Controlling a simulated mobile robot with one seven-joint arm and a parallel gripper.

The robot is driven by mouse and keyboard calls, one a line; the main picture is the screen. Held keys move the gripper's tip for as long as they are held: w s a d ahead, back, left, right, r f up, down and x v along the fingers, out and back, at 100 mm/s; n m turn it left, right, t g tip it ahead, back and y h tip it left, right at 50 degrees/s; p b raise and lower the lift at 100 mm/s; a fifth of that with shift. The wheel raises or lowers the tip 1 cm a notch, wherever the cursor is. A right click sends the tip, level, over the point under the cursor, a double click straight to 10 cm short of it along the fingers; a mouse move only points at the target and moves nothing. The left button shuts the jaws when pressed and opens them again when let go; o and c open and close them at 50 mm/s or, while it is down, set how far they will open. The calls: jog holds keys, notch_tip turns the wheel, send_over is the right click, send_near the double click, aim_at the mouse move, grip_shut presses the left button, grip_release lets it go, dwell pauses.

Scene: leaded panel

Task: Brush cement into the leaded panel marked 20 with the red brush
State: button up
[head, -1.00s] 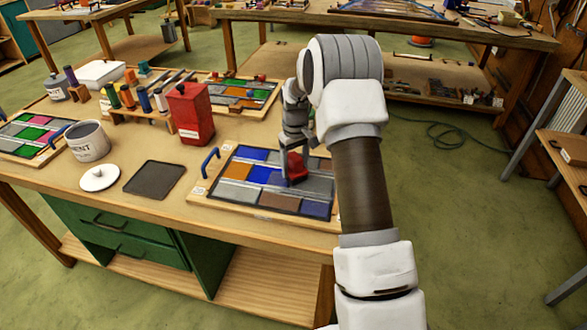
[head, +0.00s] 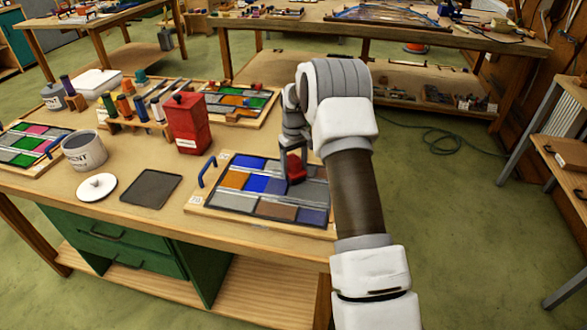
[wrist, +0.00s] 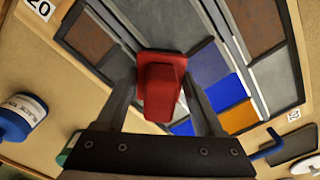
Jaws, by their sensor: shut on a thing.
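My gripper (head: 294,172) is shut on the red brush (head: 297,168), which also shows between the fingers in the wrist view (wrist: 160,85). The brush is over the right back part of a leaded panel (head: 246,207) of blue, orange, brown and grey pieces on the front bench. Its bristles are hidden, so I cannot tell whether they touch the glass. In the wrist view a tag reading 20 (wrist: 40,8) lies beside the panel (wrist: 262,25). A grey pot labelled CEMENT (head: 84,152) stands open at the left.
A white lid (head: 96,187) and a dark mat (head: 151,188) lie left of the panel. A blue handle (head: 207,171) stands at the board's left edge. A blue bottle (wrist: 18,116) shows in the wrist view.

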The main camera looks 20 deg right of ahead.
jog(key=shift+w+d+p, duration=0.15)
jog(key=shift+w+d, duration=0.3)
jog(key=shift+w, duration=0.15)
jog(key=shift+w+d+p, duration=0.15)
jog(key=shift+w+d, duration=0.25)
jog(key=shift+w, duration=0.2)
jog(key=shift+w, duration=0.1)
jog(key=shift+w+d+p, duration=0.2)
jog(key=shift+w+d, duration=0.25)
jog(key=shift+w, duration=0.15)
jog(key=shift+w+d+p, duration=0.15)
jog(key=shift+w+d, duration=0.25)
jog(key=shift+w, duration=0.2)
jog(key=shift+w+a, duration=0.7)
jog(key=shift+a, duration=0.35)
jog(key=shift+a, duration=0.1)
